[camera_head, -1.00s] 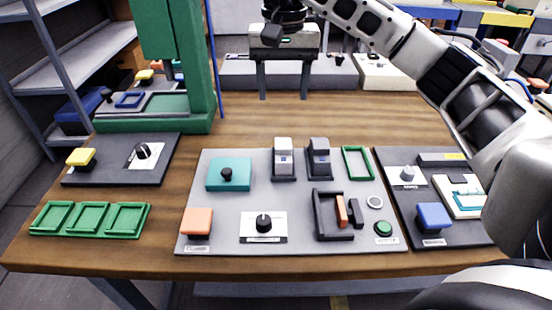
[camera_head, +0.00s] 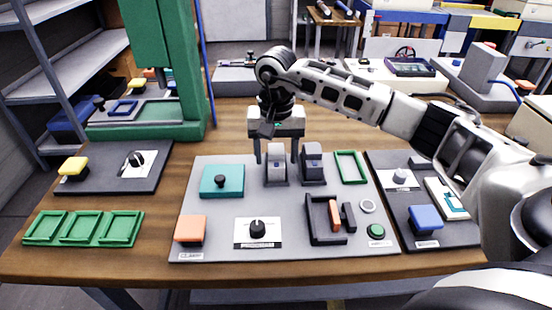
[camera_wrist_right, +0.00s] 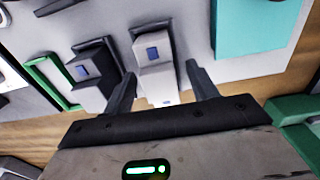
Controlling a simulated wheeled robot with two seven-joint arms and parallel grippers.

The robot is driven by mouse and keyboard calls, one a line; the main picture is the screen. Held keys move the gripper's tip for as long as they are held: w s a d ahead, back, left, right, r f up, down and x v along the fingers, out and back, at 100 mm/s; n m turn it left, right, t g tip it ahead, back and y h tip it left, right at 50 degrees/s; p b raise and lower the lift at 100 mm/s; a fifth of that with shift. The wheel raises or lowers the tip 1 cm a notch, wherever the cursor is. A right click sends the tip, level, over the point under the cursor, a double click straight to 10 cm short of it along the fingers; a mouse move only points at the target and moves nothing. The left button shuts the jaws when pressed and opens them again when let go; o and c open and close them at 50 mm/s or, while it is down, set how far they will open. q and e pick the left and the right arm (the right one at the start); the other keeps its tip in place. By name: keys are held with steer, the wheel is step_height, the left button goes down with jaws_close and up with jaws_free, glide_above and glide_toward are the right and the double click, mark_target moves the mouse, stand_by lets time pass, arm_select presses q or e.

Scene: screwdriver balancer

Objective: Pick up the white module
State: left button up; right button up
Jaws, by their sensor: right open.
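The white module (camera_head: 277,164), a light upright block with a small blue square, stands in a dark holder on the grey panel (camera_head: 290,248). It also shows in the right wrist view (camera_wrist_right: 155,68). My right gripper (camera_head: 276,158) points down over it and is open. In the right wrist view the gripper's fingers (camera_wrist_right: 161,86) are spread, one on each side of the white module's near end. I cannot tell whether they touch it. My left gripper is not in view.
A dark grey module (camera_head: 312,160) stands close to the right of the white one. A teal block with a black knob (camera_head: 221,181) is to the left. A green frame (camera_head: 350,167) lies further right. A green column (camera_head: 180,65) rises at the back left.

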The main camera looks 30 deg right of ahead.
steer(key=shift+f, duration=0.4)
steer(key=c, duration=1.1)
steer(key=shift+c, duration=0.2)
steer(key=shift+r, duration=0.15)
